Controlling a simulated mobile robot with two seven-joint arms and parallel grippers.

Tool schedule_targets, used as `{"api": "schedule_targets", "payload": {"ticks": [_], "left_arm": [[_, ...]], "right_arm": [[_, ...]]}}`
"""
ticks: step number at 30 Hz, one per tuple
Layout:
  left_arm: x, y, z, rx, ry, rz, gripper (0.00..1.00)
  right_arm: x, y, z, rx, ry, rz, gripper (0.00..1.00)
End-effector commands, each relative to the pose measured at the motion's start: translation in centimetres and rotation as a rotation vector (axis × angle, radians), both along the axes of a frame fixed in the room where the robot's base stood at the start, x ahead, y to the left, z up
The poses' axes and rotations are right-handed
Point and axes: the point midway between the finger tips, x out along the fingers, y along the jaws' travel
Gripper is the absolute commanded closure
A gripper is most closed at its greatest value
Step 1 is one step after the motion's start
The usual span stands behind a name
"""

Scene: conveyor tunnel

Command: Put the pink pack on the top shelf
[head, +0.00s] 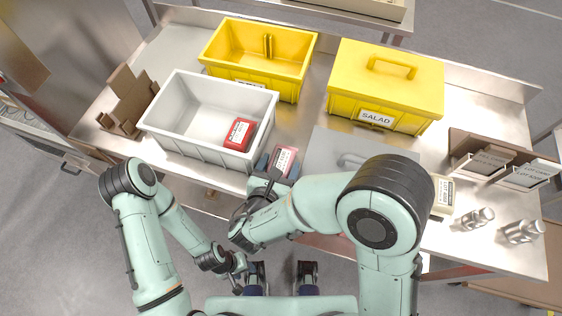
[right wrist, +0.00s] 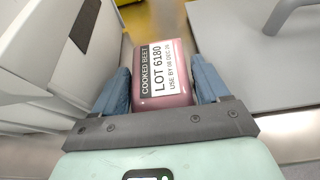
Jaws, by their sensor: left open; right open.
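The pink pack (head: 285,160) lies on the steel bench, just right of the white crate. In the right wrist view the pack (right wrist: 165,75) shows a white label reading COOKED BEET, LOT 6180. My right gripper (head: 277,167) is open with its blue fingers on either side of the pack. In the right wrist view the gripper (right wrist: 166,88) has the pack between its fingers; I cannot tell whether they touch it. My left gripper (head: 240,268) is low, in front of the bench, open and empty. I cannot make out a top shelf in these views.
The white crate (head: 172,138) holds a red pack (head: 240,134). Behind are an open yellow bin (head: 285,83) and a lidded yellow SALAD box (head: 385,80). A grey panel with a handle (head: 330,145) lies right of the pink pack.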

Motion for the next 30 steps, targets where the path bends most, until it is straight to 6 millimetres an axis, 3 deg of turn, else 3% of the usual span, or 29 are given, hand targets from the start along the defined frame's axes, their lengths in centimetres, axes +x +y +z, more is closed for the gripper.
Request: {"api": "schedule_targets", "payload": {"ticks": [2, 6, 8, 20, 30], "left_arm": [[0.0, 0.0, 0.0, 0.0, 0.0, 0.0, 0.52], [0.0, 0.0, 0.0, 0.0, 0.0, 0.0, 0.52], [0.0, 0.0, 0.0, 0.0, 0.0, 0.0, 0.52], [0.1, 0.0, 0.2, 0.0, -0.001, 0.0, 0.52], [0.5, 0.0, 1.4, 0.0, -0.006, 0.0, 0.52]], "right_arm": [[0.0, 0.0, 0.0, 0.0, 0.0, 0.0, 0.26], [0.0, 0.0, 0.0, 0.0, 0.0, 0.0, 0.71], [0.0, 0.0, 0.1, 0.0, -0.002, 0.0, 0.8], [0.0, 0.0, 1.2, 0.001, -0.005, -0.001, 0.8], [0.0, 0.0, 7.0, 0.006, -0.007, -0.001, 0.8]]}}
